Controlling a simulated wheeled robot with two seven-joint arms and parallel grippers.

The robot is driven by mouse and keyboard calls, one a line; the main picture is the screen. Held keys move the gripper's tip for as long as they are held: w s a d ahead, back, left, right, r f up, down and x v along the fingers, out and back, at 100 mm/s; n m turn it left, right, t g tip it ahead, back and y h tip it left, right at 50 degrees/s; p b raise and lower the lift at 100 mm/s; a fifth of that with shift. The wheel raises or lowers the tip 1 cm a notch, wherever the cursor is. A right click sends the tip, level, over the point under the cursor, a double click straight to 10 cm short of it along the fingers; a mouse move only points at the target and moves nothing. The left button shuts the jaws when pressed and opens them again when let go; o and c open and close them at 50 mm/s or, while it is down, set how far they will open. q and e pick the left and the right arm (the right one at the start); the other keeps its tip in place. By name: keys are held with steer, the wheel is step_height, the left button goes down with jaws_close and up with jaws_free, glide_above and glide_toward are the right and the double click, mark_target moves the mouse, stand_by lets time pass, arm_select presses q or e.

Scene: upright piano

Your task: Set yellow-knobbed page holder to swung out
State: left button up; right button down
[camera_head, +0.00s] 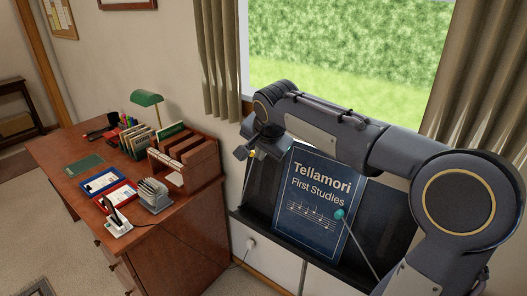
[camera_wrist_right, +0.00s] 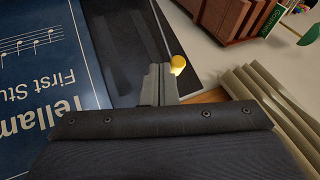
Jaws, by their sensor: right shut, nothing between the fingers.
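The yellow knob (camera_wrist_right: 178,65) of the page holder shows in the wrist view, at the end of a thin rod that runs up over the dark music desk. In the head view it is a tiny yellow spot (camera_head: 252,154) by my right gripper. My right gripper (camera_wrist_right: 160,68) is shut and empty, its fingertips right beside the knob on the book side. I cannot tell whether they touch it. In the head view the right gripper (camera_head: 243,153) is at the left edge of the music desk (camera_head: 262,190). My left gripper is not in view.
A blue book, "Tellamori First Studies" (camera_head: 318,195), stands on the desk. A teal-knobbed rod (camera_head: 339,213) crosses its lower right. A white knob (camera_head: 250,243) is on the panel below. A wooden side desk (camera_head: 150,235) with stationery stands left. Curtains (camera_head: 216,60) flank the window.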

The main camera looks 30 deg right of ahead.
mark_target(252, 155)
steer(key=w, duration=0.1)
steer(key=w+p, duration=0.1)
steer(key=w+a+g+p, duration=0.1)
steer(key=shift+w+a+r, duration=0.1)
steer(key=shift+r, duration=0.15)
steer(key=shift+s+r, duration=0.1)
steer(key=shift+s, duration=0.15)
steer(key=shift+w, duration=0.1)
